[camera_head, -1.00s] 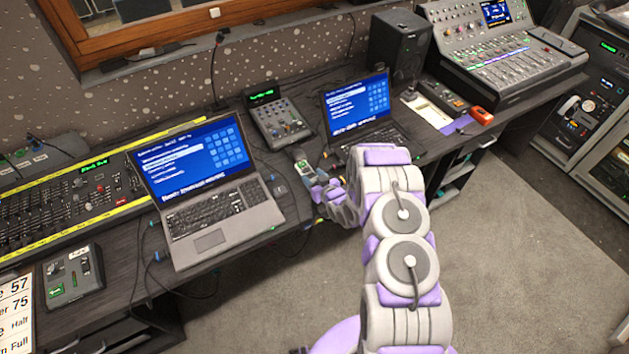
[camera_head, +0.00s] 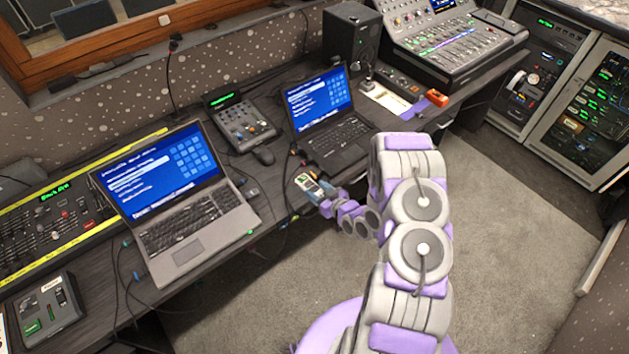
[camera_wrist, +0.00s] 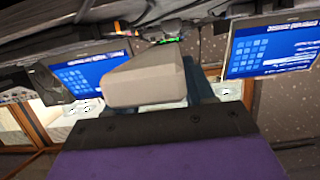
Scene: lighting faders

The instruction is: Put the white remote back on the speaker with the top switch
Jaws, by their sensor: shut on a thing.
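My gripper (camera_head: 318,193) is shut on the white remote (camera_head: 306,182), held near the front edge of the desk, in front of the right laptop. In the wrist view the remote (camera_wrist: 148,82) is a pale grey-white block between the jaws, its end toward the camera. Its buttons cannot be made out there. A dark box-shaped speaker (camera_head: 350,42) stands at the back of the desk, behind and right of the right laptop, well away from my gripper. A switch on its top cannot be made out.
A left laptop (camera_head: 180,205) and a right laptop (camera_head: 322,108) stand open on the desk. A small mixer (camera_head: 240,122) sits between them. A large console (camera_head: 455,40) stands right of the speaker. An orange item (camera_head: 437,98) lies near the desk edge. Carpet is clear at right.

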